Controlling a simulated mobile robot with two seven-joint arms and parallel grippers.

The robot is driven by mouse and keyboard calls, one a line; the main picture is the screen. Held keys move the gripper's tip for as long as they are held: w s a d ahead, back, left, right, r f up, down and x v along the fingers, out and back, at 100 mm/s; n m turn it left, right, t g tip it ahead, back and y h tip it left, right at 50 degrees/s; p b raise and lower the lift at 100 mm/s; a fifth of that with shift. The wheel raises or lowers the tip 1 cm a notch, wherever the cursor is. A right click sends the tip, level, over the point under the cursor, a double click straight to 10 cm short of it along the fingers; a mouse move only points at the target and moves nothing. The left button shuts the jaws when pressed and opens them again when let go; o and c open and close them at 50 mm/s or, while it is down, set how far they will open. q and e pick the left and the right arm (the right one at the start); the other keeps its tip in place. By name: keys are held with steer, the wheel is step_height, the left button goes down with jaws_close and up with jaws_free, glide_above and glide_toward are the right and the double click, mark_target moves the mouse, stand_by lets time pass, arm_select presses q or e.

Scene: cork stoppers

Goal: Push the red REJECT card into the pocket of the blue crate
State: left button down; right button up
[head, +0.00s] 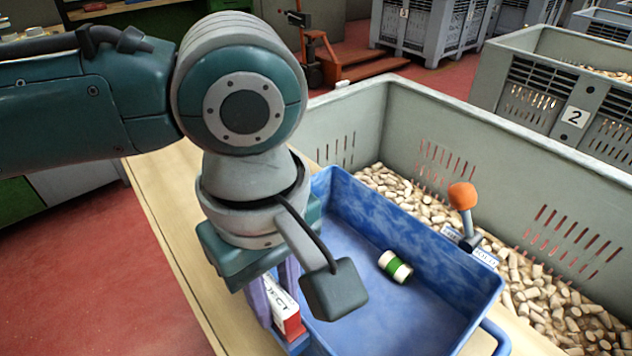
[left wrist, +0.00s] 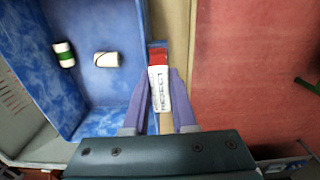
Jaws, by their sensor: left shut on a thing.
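The red REJECT card (head: 291,317), with a white lettered label, is between the purple fingers of my left gripper (head: 274,302), which is shut on it. The left wrist view shows the card (left wrist: 159,88) between the fingertips (left wrist: 162,90), its red end pointing away from the gripper. The blue crate (head: 432,215) stands on the wooden table; its wall also shows in the left wrist view (left wrist: 92,12). A small blue pocket (left wrist: 157,44) sits at the crate's outer side, right by the red end. I cannot tell whether the card's tip is inside it. My right gripper is not in view.
A green-banded stopper (head: 395,267) and a plain stopper (left wrist: 107,59) lie in the blue crate. An orange-knobbed lever (head: 462,197) stands at its far edge. A large grey bin (head: 430,130) of corks is behind. The wooden tabletop (head: 165,205) is clear at left.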

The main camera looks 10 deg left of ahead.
arm_select(q)
steer(key=shift+f, duration=0.4)
steer(key=c, duration=0.6)
jaws_free()
steer(key=shift+c, duration=0.2)
steer(key=shift+r, duration=0.15)
step_height(320, 180, up, 10)
steer(key=shift+f+p, duration=0.1)
steer(key=shift+p, duration=0.85)
